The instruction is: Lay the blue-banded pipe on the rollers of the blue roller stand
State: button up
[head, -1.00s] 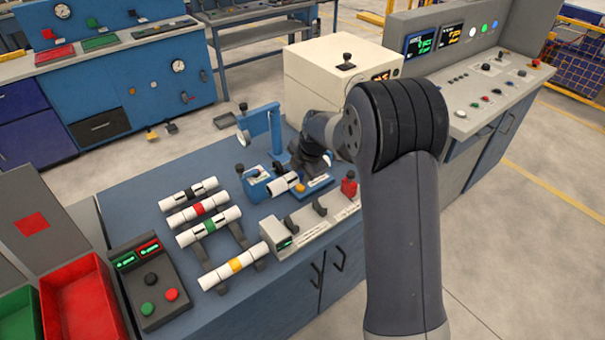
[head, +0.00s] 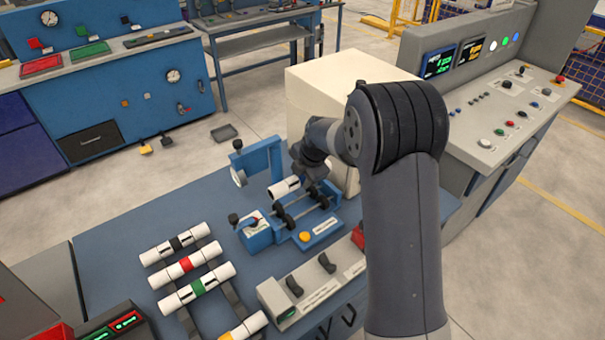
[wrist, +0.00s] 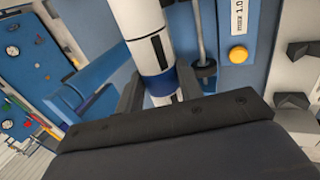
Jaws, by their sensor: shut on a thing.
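My gripper (wrist: 160,92) is shut on the blue-banded pipe, with one finger on each side of the blue band (wrist: 160,84). The pipe (wrist: 146,35) is white with black marks and extends away from the fingers in the wrist view. In the head view its white end (head: 284,187) shows to the left of my gripper (head: 312,172). The blue roller stand (head: 258,237) is in front, with black rollers (head: 280,211) on rods, bare in this view. The pipe appears behind the rollers. A roller (wrist: 203,68) shows right of the pipe in the wrist view. Its height over the stand is unclear.
White pipes with black (head: 175,244), red (head: 186,264) and green (head: 197,287) bands lie on a rack at left. A blue upright with a gauge (head: 262,160) stands left of the pipe. A cream box (head: 320,95) is behind. A grey holder (head: 300,290) is in front.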

notch_tip(320, 180, down, 8)
jog(key=b, duration=0.6)
jog(key=shift+r, duration=0.15)
jog(key=shift+f+b, duration=0.45)
jog(key=shift+b, duration=0.1)
dwell(0.7)
jog(key=o, duration=1.1)
jog(key=shift+r, duration=0.1)
jog(key=b+v, duration=0.1)
jog(key=v, duration=0.9)
jog(key=shift+r, duration=0.3)
jog(key=shift+s+d, duration=0.1)
jog(key=shift+s, duration=0.05)
